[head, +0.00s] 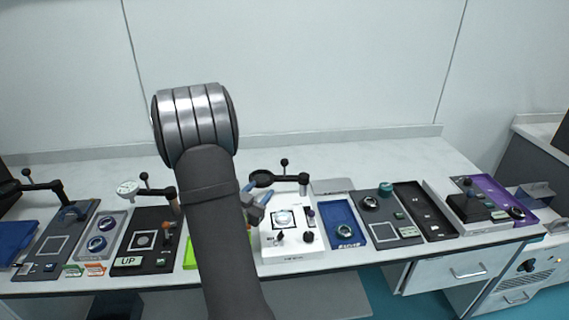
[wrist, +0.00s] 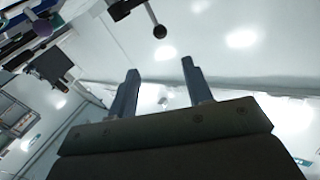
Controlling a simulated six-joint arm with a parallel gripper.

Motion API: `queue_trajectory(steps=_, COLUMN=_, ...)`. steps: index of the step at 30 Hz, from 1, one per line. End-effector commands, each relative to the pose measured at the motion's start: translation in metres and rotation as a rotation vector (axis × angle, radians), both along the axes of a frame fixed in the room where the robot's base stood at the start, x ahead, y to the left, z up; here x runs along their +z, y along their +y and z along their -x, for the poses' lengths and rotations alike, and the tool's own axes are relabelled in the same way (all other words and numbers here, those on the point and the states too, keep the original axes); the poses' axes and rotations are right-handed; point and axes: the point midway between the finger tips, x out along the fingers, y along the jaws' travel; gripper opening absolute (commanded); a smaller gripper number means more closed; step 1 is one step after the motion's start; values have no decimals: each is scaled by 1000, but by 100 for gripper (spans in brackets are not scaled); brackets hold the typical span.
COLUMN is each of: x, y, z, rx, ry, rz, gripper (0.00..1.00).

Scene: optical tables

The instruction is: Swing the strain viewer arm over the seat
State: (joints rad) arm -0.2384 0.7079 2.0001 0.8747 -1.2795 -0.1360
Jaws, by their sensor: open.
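The likely strain viewer is a white base (head: 292,247) with a pale round seat (head: 283,217) in a dark square frame. Its dark arm (head: 285,179) runs left from a post at the back right to a ring (head: 260,179). The ring lies behind and left of the seat, not over it. A ball knob (head: 284,162) stands on the arm. My gripper (head: 257,193) is open and empty, in front of the ring and left of the seat. In the wrist view my gripper (wrist: 160,67) shows two spread fingers, with a ball knob (wrist: 159,31) beyond them.
Similar arms with knobs stand on a black station (head: 153,250) and a grey station (head: 50,250) to the left. A blue tray (head: 342,222) and a dark grey panel (head: 390,231) lie to the right. The wall is behind the bench.

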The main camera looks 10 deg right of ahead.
Motion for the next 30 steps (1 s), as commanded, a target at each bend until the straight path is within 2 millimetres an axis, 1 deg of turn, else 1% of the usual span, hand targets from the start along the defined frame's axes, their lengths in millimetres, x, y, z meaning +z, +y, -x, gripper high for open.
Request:
queue_trajectory(steps=2, x=0, y=-4, z=-3, rx=-7, ry=-4, rz=0, gripper=46)
queue_trajectory(steps=5, x=0, y=-12, z=-14, rx=-8, ry=-5, rz=1, gripper=46)
queue_trajectory(steps=21, x=0, y=-75, z=-110, rx=-5, ry=-3, rz=1, gripper=46)
queue_trajectory(steps=25, x=0, y=-86, z=-127, rx=-4, ry=-4, rz=0, gripper=46)
queue_trajectory(steps=30, x=0, y=-95, z=-140, rx=-3, ry=-3, rz=1, gripper=46)
